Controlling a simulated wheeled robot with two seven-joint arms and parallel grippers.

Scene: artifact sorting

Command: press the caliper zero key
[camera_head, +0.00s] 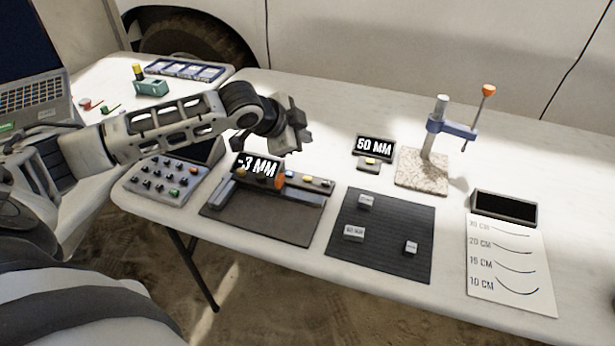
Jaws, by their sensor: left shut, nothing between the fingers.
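The caliper (310,194) lies along the back of a dark mat (262,215) on the table. Its display (257,164) reads "-3 MM", with the left end of the reading partly covered by my arm. My right gripper is not in view.
A keypad box (167,181) stands left of the caliper. Right are a ribbed mat (380,245) with small blocks, a "50 MM" display (375,147), a post stand on a stone base (422,172), a dark tray (504,208) and a length chart (509,265).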

